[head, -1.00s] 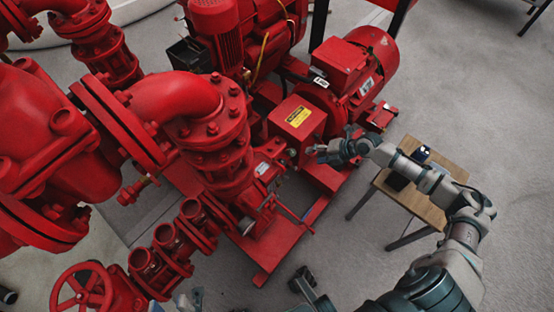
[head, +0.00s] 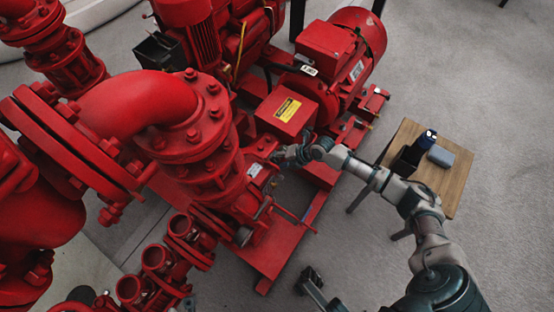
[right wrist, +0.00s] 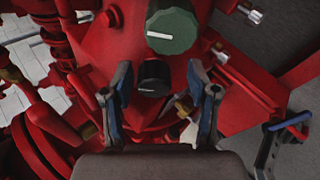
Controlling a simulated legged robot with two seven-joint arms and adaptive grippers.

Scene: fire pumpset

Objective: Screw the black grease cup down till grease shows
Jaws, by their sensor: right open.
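The black grease cup (right wrist: 154,78) is a small round black knob with a white line, in the right wrist view. A larger green cup (right wrist: 172,30) with a white line sits just beyond it on the red pump. My right gripper (right wrist: 159,82) is open, with a finger on each side of the black cup; I cannot tell whether they touch it. In the head view my right gripper (head: 283,155) is at the pump's bearing housing, and the cups are too small to make out.
The red pumpset has a motor (head: 352,45), a guard box with a yellow label (head: 287,112) and flanged pipes (head: 215,120) close to my right gripper. A wooden table (head: 455,185) with a dark box and a grey item stands right.

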